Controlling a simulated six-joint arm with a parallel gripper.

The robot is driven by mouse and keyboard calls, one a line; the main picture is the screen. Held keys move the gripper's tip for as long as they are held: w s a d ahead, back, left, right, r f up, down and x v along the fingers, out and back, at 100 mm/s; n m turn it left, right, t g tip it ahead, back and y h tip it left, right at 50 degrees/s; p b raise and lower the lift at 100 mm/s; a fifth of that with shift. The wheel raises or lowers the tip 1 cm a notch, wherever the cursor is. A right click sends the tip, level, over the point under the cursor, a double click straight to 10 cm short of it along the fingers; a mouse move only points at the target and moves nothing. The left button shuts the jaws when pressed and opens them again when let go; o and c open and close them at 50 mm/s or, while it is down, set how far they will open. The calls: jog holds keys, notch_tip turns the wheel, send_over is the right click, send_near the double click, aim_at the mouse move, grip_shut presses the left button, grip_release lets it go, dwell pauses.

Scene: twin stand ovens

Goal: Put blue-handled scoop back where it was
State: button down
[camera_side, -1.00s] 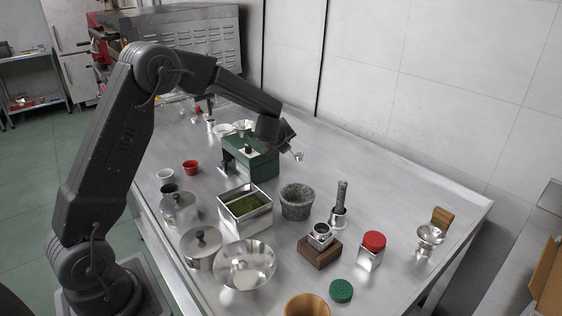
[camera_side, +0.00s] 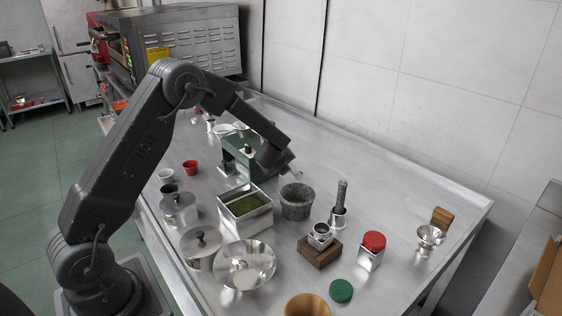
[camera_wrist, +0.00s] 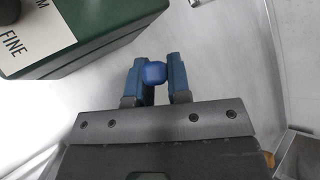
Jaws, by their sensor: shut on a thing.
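My gripper (camera_wrist: 154,82) is shut on the blue handle (camera_wrist: 154,72) of the scoop in the wrist view. Only the handle's rounded blue end shows between the two fingers; the scoop's bowl is hidden there. In the side view my gripper (camera_side: 289,170) is low over the table, right of the green box (camera_side: 240,165) and behind the stone mortar (camera_side: 297,203). A small shiny part of the scoop (camera_side: 296,175) shows just beyond the fingers. I cannot tell whether it touches the table.
The green box (camera_wrist: 75,28) is close by at upper left in the wrist view. A metal tin of green powder (camera_side: 260,220) stands in front of the box. A dark-handled tool (camera_side: 341,200) stands right of the mortar. Bare tabletop (camera_side: 370,170) lies to the right.

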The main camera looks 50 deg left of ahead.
jog(key=shift+f, duration=0.4)
jog(key=shift+f, duration=0.1)
jog(key=c, duration=1.1)
grip_release()
